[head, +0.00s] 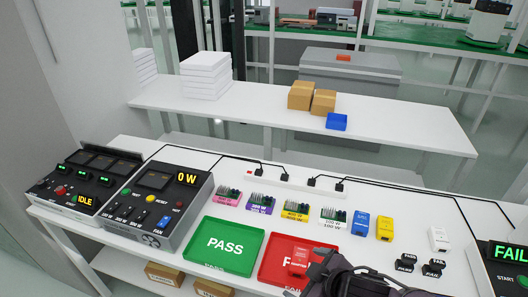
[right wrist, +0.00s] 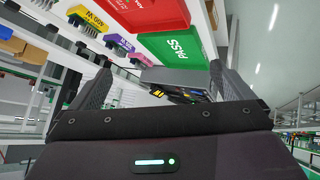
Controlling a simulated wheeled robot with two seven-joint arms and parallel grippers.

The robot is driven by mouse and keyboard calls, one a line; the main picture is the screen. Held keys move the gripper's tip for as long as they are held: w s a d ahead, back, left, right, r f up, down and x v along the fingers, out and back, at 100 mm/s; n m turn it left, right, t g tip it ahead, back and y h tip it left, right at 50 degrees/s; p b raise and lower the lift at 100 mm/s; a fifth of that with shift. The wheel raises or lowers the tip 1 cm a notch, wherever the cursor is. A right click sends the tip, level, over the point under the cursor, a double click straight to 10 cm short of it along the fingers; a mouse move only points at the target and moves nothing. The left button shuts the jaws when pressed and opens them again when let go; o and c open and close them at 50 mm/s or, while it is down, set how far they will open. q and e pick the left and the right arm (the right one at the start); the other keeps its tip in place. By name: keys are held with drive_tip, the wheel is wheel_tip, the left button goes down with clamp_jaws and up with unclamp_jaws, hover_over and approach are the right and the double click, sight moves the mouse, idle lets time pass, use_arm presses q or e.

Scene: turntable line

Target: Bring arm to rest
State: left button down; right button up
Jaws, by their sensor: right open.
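My right gripper (head: 328,276) is at the bottom edge of the head view, over the front right corner of the red FAIL tray (head: 272,272). In the right wrist view my right gripper (right wrist: 160,82) has its two dark fingers wide apart with nothing held between them. A small red block (head: 300,258) lies in the FAIL tray, apart from the fingers as far as I can tell. The green PASS tray (head: 226,226) is empty to the left; it also shows in the right wrist view (right wrist: 178,48). My left gripper is not in view.
Two dark test consoles, an IDLE one (head: 85,182) and a 0 W one (head: 160,205), stand at left. Several circuit-board blocks (head: 295,210) line the table behind the trays. A FAIL device (head: 500,268) stands at far right. A back bench (head: 400,125) holds boxes.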

drive_tip(key=s+d+f+m+g+h, duration=0.2)
drive_tip(key=s+d+m+g+h, duration=0.25)
drive_tip(key=s+d+m, duration=0.55)
drive_tip(key=s+f+n+g+b, duration=0.1)
drive_tip(key=s+f+b, duration=0.15)
drive_tip(key=f, duration=2.95)
drive_tip(key=s+d+f, duration=0.1)
drive_tip(key=s+f, duration=0.9)
drive_tip(key=f, duration=0.2)
drive_tip(key=shift+d+g, duration=0.15)
drive_tip(key=shift+g, duration=0.3)
drive_tip(key=s+f, duration=0.2)
drive_tip(key=s, duration=0.1)
drive_tip(key=s+d+f, duration=0.1)
drive_tip(key=s+f, duration=0.1)
drive_tip(key=s, duration=0.1)
drive_tip(key=s+d+f, duration=0.1)
drive_tip(key=s+f, duration=0.1)
drive_tip(key=s, duration=0.2)
